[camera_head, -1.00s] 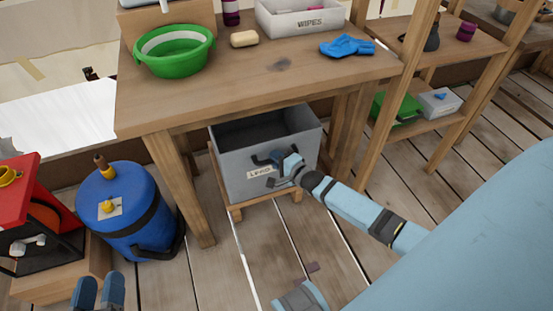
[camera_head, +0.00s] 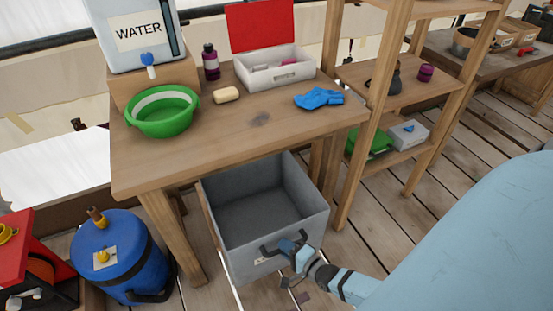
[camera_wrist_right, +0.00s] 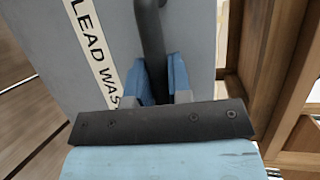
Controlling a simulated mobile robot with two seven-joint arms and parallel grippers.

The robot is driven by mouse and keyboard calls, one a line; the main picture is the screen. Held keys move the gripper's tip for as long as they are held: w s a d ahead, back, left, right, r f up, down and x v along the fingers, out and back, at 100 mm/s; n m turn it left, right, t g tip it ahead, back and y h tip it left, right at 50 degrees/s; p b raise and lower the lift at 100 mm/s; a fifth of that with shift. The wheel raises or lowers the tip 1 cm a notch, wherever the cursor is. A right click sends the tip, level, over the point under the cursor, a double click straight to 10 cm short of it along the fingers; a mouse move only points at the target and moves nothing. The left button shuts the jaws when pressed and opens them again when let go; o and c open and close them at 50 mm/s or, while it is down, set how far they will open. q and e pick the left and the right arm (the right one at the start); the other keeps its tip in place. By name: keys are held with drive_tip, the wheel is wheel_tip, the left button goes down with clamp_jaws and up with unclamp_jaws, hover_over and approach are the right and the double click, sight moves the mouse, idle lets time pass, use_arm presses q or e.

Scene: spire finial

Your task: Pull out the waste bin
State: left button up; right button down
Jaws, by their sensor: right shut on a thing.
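The waste bin (camera_head: 258,215) is a grey open-topped box, empty inside as far as I see. It stands out from under the front of the wooden table, its back part still beneath the tabletop. A dark handle sits on its front wall. My right gripper (camera_head: 288,246) is shut on this handle. In the right wrist view the blue fingers (camera_wrist_right: 163,82) close around the dark handle bar (camera_wrist_right: 151,40), beside a label reading "LEAD WAS", cut off by the gripper. My left gripper does not show in the head view now.
A blue drum (camera_head: 125,262) stands left of the bin. A wooden shelf (camera_head: 363,150) stands to the right.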

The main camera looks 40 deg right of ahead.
use_arm(q)
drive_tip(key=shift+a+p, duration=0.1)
drive_tip(key=shift+p, duration=0.25)
use_arm(e)
drive_tip(key=s, duration=0.3)
drive_tip(key=shift+a, duration=0.35)
drive_tip(key=c, duration=1.1)
unclamp_jaws()
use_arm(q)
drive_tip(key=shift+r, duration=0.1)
use_arm(e)
drive_tip(key=shift+s, duration=0.15)
